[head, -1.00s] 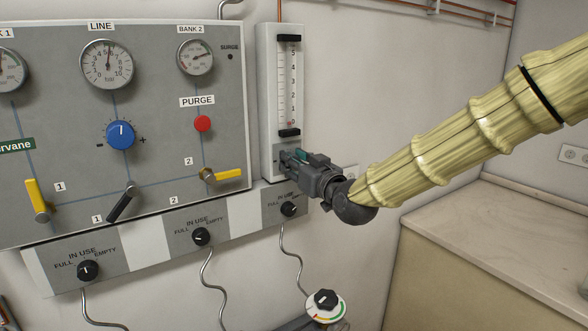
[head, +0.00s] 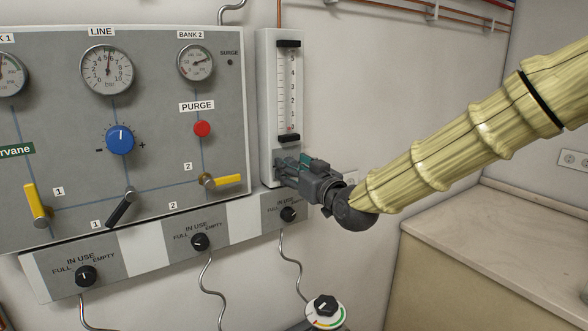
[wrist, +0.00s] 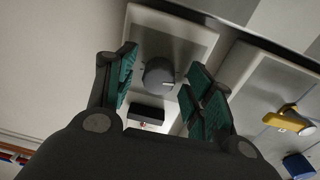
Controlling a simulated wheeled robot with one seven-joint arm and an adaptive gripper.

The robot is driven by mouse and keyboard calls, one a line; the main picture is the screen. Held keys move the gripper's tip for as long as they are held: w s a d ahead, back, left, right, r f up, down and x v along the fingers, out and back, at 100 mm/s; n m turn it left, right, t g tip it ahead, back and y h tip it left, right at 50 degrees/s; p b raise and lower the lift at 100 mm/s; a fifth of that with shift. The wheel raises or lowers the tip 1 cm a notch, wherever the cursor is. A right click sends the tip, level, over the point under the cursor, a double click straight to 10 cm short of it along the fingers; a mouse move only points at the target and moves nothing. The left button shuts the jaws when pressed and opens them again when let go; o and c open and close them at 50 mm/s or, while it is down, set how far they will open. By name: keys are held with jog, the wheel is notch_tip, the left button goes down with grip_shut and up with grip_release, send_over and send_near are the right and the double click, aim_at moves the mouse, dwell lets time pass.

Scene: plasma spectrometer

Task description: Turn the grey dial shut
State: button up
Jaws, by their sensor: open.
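The grey dial (wrist: 158,75) is a round knob with a pale pointer mark on the lower front of the white flowmeter (head: 265,110). In the wrist view it sits between my two fingers, near the tips, with a visible gap on each side. My gripper (wrist: 163,70) is open, with green-padded fingers pointing at the flowmeter. In the head view my gripper (head: 282,166) is at the flowmeter's lower end and hides the dial. Whether the fingertips reach around the dial or stop short of it is hard to tell.
The grey panel (head: 75,160) is close on the left, with a yellow lever (head: 228,180) nearest my gripper, a red purge button (head: 202,128) and a blue knob (head: 120,139). A black IN USE knob (head: 288,214) is just below. A counter (head: 500,225) stands at right.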

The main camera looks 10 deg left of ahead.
jog(key=v, duration=1.2)
